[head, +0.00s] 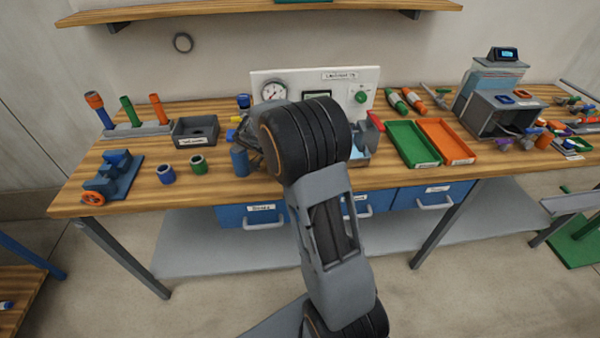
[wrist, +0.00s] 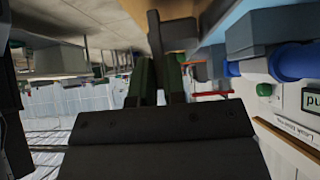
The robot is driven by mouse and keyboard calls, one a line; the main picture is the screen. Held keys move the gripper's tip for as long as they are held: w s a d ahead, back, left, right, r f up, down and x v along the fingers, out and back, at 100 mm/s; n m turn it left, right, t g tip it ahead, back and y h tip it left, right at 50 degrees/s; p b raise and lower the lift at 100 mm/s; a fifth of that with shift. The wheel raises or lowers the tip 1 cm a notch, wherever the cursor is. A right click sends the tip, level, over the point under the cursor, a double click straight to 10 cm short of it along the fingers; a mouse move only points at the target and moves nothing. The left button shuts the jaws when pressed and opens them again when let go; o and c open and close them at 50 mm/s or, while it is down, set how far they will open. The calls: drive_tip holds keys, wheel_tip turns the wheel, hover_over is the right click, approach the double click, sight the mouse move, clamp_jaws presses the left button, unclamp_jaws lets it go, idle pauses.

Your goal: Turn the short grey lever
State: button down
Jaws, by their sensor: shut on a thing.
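In the wrist view my gripper (wrist: 158,82) is shut, its two dark green fingers on either side of a dark grey bar (wrist: 155,38). The bar looks like the short grey lever, but its far end and pivot are hard to make out. In the head view my own arm covers the gripper and the lever. Grey fittings and blue pipe (wrist: 293,62) show to the right of the fingers in the wrist view. The white panel (head: 359,78) with a round gauge (head: 272,91) stands behind my arm.
A red handle (head: 376,121) sticks up right of my arm. A green tray (head: 411,143) and an orange tray (head: 446,141) lie further right. A blue vise (head: 113,178) and a dark bin (head: 195,131) stand left. Small cylinders stand close left of my arm.

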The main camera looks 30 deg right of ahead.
drive_tip(key=shift+a, duration=0.1)
idle(0.3)
drive_tip(key=c, duration=1.2)
unclamp_jaws()
drive_tip(key=v, duration=1.3)
drive_tip(key=shift+w+a+r+b, duration=0.1)
drive_tip(key=shift+w+a+b, duration=0.15)
drive_tip(key=shift+a+b, duration=0.15)
